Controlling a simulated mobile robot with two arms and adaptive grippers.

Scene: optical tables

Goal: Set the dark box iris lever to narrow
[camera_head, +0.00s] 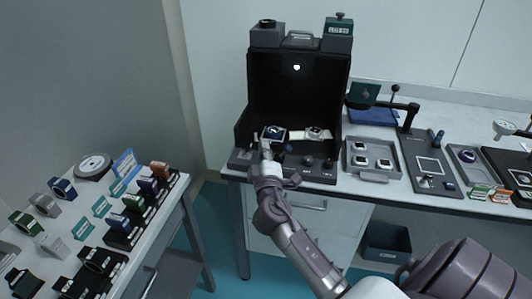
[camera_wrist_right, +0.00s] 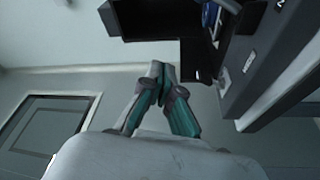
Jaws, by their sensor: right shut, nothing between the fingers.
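The dark box (camera_head: 298,98) stands open-fronted on the back table, with a small bright spot on its inner back wall. Its front ledge carries small knobs and levers (camera_head: 308,161); which one is the iris lever I cannot tell. My right gripper (camera_head: 265,147) is at the left part of that front ledge and hides some of it. In the right wrist view the gripper (camera_wrist_right: 161,68) is shut with nothing between its fingertips, beside dark box parts (camera_wrist_right: 200,58) at the upper right. Contact with a lever cannot be told. My left gripper is not in view.
Two watch-like pieces (camera_head: 274,132) lie inside the box. A grey tray (camera_head: 354,152) with small pieces and a stand with an arm (camera_head: 412,109) are to the right. A side table at left holds several coloured blocks (camera_head: 159,169). A dark bin (camera_head: 386,243) stands below.

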